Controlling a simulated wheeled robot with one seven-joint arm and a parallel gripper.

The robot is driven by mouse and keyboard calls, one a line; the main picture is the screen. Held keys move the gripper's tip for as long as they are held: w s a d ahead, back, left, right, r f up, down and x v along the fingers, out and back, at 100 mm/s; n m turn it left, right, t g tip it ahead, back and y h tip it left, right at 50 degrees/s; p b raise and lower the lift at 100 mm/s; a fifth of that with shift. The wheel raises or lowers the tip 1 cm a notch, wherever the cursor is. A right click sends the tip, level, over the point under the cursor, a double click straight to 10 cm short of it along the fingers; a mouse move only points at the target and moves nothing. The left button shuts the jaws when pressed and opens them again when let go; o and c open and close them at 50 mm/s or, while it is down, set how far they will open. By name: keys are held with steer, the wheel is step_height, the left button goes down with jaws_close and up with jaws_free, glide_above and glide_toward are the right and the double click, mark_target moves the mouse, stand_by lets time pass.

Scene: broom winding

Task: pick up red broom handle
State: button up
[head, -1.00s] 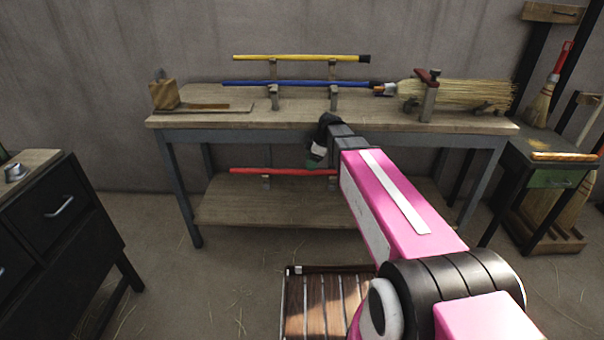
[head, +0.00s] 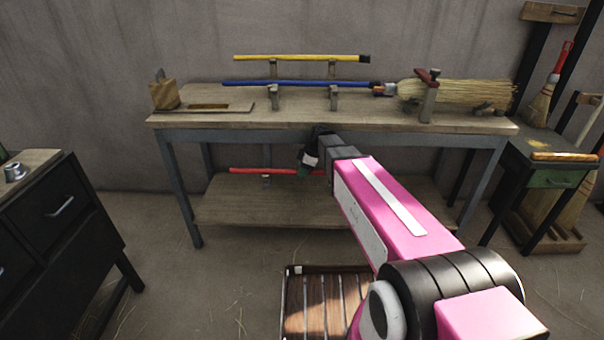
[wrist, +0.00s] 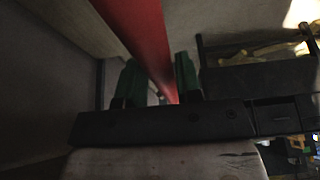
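The red broom handle (head: 262,170) lies level above the lower shelf of the workbench, on a small support. My gripper (head: 312,155) is at its right part in the head view, and my arm hides that end. In the wrist view the handle (wrist: 140,32) runs from the top edge down between the two green-padded fingers of my gripper (wrist: 157,70). The fingers are apart, with a gap to the handle on the left side. The handle is closer to the right finger; whether it touches is hard to tell.
The workbench top (head: 210,117) is just above my gripper. It carries a yellow handle (head: 300,58), a blue handle (head: 300,84) and a straw broom head (head: 465,94). A dark cabinet (head: 60,220) stands left, and a slatted crate (head: 312,305) sits on the floor in front.

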steer(key=shift+c, duration=1.3)
steer(key=shift+r, duration=0.1)
